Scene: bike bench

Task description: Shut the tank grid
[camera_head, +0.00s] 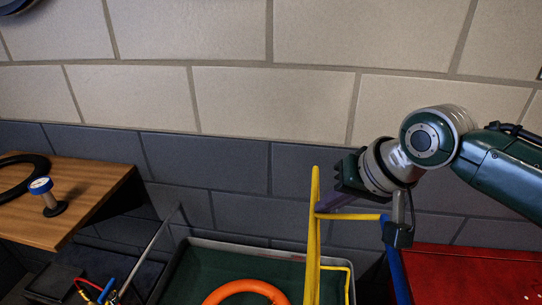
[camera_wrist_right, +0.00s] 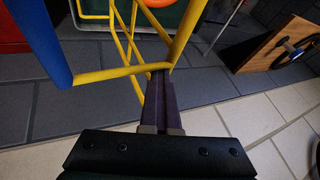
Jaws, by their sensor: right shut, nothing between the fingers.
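The tank grid (camera_head: 313,240) is a yellow bar frame, seen nearly edge-on and standing raised at the right part of the tank (camera_head: 220,243). The tank has a grey rim and a dark green inside. My right gripper (camera_head: 322,206) is shut and empty, its purple fingers reaching left to the grid's upper part. In the right wrist view the shut fingertips (camera_wrist_right: 160,74) are at a corner of the yellow bars (camera_wrist_right: 118,75). I cannot tell whether they touch. My left gripper is not in view.
An orange ring (camera_head: 245,287) lies in the tank. A block wall (camera_head: 230,100) stands behind.

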